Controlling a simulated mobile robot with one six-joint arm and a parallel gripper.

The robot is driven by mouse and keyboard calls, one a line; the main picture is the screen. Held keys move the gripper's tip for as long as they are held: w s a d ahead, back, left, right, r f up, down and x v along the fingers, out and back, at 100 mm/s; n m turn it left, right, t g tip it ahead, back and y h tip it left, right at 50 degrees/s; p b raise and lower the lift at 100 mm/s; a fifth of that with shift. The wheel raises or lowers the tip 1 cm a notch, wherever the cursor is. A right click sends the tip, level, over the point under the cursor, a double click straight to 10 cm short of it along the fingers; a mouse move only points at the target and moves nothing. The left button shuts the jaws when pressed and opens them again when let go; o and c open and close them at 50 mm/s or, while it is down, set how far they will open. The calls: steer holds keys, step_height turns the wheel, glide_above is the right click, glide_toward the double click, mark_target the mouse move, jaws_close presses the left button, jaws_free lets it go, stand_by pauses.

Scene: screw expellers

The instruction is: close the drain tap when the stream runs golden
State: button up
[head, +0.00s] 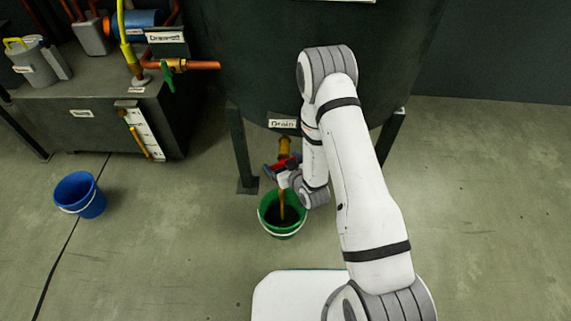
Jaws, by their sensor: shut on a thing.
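The drain tap (284,147) is a brass fitting low on the dark tank, under a "Drain" label (283,124). My gripper (279,169) is at the tap, shut on its red handle (286,163); the fingers are small and partly hidden. A narrow amber-brown stream (282,203) falls from below the tap into the green bucket (268,224). The liquid in the bucket looks dark. The handle's exact angle is hard to tell.
A blue bucket (80,195) stands on the floor at left. A dark cabinet (85,108) with pipes and a green-handled valve (167,76) stands at upper left. Tank legs (241,150) flank the tap. The floor at right is clear.

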steer(key=m+h, duration=0.1)
steer(key=m+t+h, duration=0.1)
steer(key=m+h+b, duration=0.1)
steer(key=shift+w+a+r+t+h, duration=0.1)
steer(key=shift+a+t+h, duration=0.15)
steer(key=shift+t+h, duration=0.05)
steer(key=shift+d+m+h+b, duration=0.1)
steer(key=shift+m+h+b, duration=0.3)
steer(key=shift+m+h, duration=1.05)
steer(key=shift+r+m+h, duration=0.1)
steer(key=shift+m+h, duration=0.15)
steer(key=shift+h, duration=0.1)
steer(key=o, duration=0.7)
steer(key=shift+d, duration=0.1)
steer(key=p+v, duration=0.2)
steer(key=v, duration=0.5)
steer(key=shift+s, duration=0.45)
